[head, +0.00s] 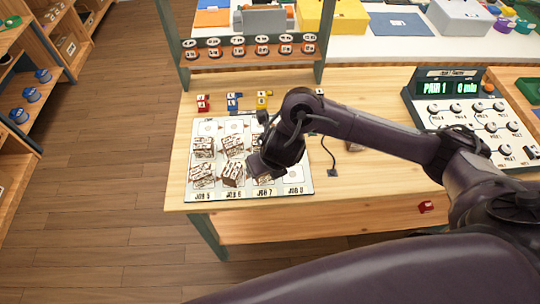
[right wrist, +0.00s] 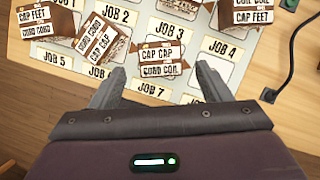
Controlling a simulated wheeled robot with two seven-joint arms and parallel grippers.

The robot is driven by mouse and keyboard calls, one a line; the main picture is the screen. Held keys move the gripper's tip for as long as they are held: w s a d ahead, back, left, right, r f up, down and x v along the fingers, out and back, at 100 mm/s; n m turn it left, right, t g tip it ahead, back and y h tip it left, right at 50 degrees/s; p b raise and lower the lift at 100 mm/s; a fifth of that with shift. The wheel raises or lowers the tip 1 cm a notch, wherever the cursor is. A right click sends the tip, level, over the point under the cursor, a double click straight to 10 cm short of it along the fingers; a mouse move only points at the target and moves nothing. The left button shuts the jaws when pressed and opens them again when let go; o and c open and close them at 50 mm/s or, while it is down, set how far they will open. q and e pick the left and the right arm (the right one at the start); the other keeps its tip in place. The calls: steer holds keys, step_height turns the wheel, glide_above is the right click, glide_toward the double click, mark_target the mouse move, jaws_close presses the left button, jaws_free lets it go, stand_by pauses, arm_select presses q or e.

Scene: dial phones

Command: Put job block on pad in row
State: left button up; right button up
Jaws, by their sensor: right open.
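The white job mat (head: 208,128) lies on the wooden table with several brown, label-covered job blocks on its pads. One block (head: 203,146) is at the mat's upper left and a tilted one (head: 232,173) is on the JOB 6 pad. My right gripper (head: 262,168) is low over the JOB 7 pad. In the right wrist view my right gripper (right wrist: 160,85) is open, with its fingers spread on either side of a CAP CAP block (right wrist: 160,58) just above the JOB 7 label. My left gripper is not in view.
Small red (head: 203,103), blue (head: 234,101) and yellow (head: 262,98) pieces stand behind the mat. A rack (head: 253,49) with labelled round parts is behind them. A control panel (head: 470,118) is at the right. A black cord (head: 332,170) lies right of the mat.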

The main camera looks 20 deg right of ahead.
steer(key=p+v, duration=0.3)
steer(key=v, duration=0.3)
steer(key=shift+p, duration=0.3)
steer(key=shift+s+r, duration=0.1)
